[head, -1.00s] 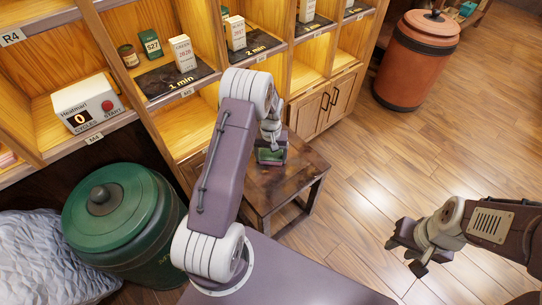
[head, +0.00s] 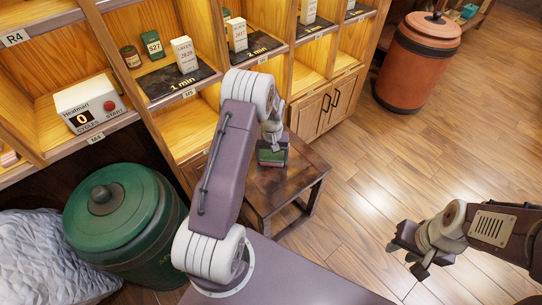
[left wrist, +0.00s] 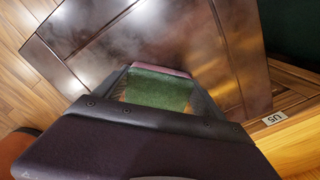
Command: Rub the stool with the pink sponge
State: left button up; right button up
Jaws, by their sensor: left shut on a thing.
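The stool (head: 300,183) is a low, dark brown wooden one with a square top and a lower frame. It stands in front of the shelf, and its top (left wrist: 150,35) fills much of the left wrist view. The sponge (head: 271,158) has a green upper face and a pink layer below. My left gripper (head: 272,149) is shut on it, over the stool's top near its back. In the left wrist view the sponge (left wrist: 158,90) sits between the fingers. I cannot tell whether it touches the wood. My right gripper (head: 407,258) is open and empty over the floor.
A shelf with tea boxes (head: 185,54) and a white timer device (head: 90,104) stands behind. A green lidded bin (head: 120,215) and silver quilted fabric (head: 45,250) are at lower left. An orange bin (head: 417,62) stands at back right. The floor right of the stool is clear.

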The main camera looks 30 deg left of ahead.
pick_arm(q)
notch_tip(320, 180, up, 4)
jog(key=shift+a+f+p, duration=0.1)
jog(key=shift+f+p, duration=0.05)
jog(key=shift+p, duration=1)
notch_tip(320, 180, up, 4)
jog(key=p, duration=0.3)
jog(key=shift+p, duration=0.4)
